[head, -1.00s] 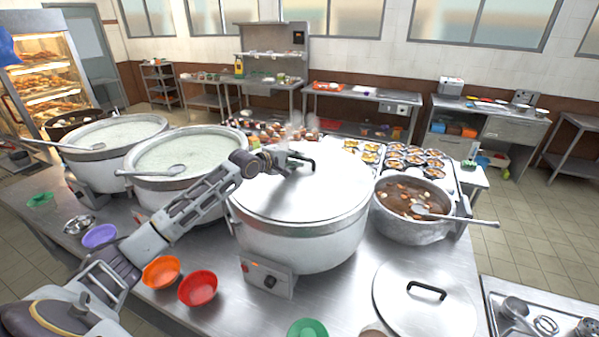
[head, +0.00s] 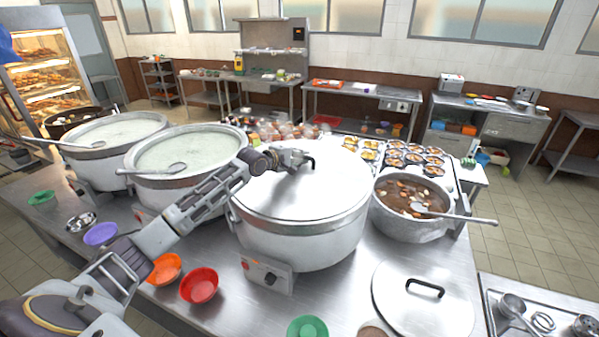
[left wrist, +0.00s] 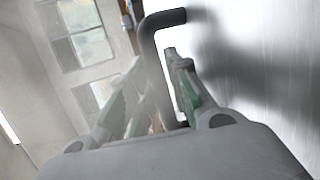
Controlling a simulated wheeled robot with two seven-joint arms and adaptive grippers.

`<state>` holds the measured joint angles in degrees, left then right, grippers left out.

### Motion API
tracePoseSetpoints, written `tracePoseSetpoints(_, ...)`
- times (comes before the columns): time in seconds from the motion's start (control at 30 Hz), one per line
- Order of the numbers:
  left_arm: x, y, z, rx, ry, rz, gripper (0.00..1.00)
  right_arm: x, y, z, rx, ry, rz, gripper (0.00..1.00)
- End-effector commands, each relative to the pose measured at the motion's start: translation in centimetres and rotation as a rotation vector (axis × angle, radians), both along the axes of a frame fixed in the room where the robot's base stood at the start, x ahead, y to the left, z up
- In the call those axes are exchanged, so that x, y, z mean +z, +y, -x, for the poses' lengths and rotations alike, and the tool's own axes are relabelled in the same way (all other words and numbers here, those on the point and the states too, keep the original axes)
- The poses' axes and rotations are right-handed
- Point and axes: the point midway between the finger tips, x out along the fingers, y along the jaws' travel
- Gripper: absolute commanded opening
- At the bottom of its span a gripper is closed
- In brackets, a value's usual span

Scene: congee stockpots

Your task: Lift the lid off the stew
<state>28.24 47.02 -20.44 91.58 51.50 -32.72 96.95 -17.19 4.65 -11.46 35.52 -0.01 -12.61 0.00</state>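A large white pot (head: 300,240) stands at the middle of the steel counter, and its contents are hidden. A broad metal lid (head: 325,195) covers it, with no clear gap at the rim. The lid's dark bar handle (head: 309,161) also shows in the left wrist view (left wrist: 150,42). My left gripper (head: 300,158) is at this handle. In the left wrist view its fingers (left wrist: 158,75) are close on both sides of the bar and look shut on it. My right gripper is out of view.
An open pot of brown stew (head: 405,220) with a ladle stands to the right. Another lid (head: 425,303) lies flat in front of it. Two pots of white congee (head: 190,150) stand left.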

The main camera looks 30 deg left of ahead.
Motion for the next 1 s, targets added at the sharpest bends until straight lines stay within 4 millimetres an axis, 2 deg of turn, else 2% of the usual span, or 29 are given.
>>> tracePoseSetpoints(0.03, 0.00, 0.00, 0.01, 0.000, 0.000, 0.000, 0.08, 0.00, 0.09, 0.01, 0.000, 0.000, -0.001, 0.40)
tracePoseSetpoints(0.1, -0.01, 0.01, 0.01, 0.000, 0.000, 0.000, 0.00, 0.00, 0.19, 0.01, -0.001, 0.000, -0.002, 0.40)
tracePoseSetpoints(0.57, -0.07, 0.01, 0.02, 0.000, 0.001, 0.000, 0.00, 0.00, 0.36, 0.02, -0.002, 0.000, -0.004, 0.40)
tracePoseSetpoints(1.0, 0.83, 0.04, -0.07, 0.000, -0.007, 0.001, 0.00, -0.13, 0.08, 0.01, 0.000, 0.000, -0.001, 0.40)
